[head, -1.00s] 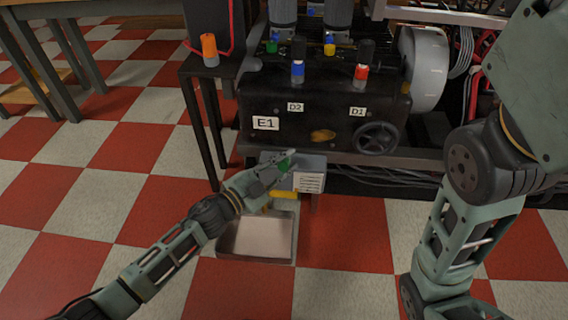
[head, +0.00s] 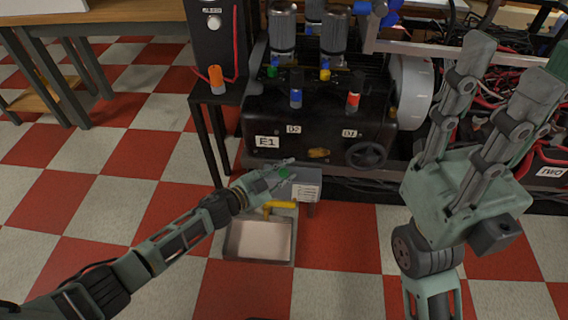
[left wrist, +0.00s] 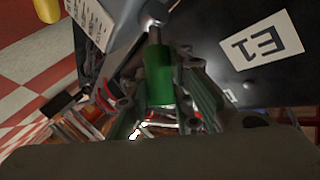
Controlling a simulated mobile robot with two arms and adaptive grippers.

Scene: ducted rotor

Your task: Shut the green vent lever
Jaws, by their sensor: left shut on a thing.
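The green vent lever (left wrist: 158,75) is a green grip on a short metal stem, seen up close in the left wrist view. In the head view a bit of the green lever (head: 283,172) shows at the low front left of the black machine. My left gripper (head: 284,166) is shut on it, with a finger on each side of the green grip. The fingers partly hide the lever in the head view. My right gripper (head: 508,75) is raised at the right, fingers spread upward, open and empty.
The black machine (head: 340,125) carries an E1 label (head: 267,142), coloured knobs and a handwheel (head: 367,155). A grey box (head: 305,183) with a printed label and a yellow handle (head: 280,205) sit above a metal tray (head: 230,240).

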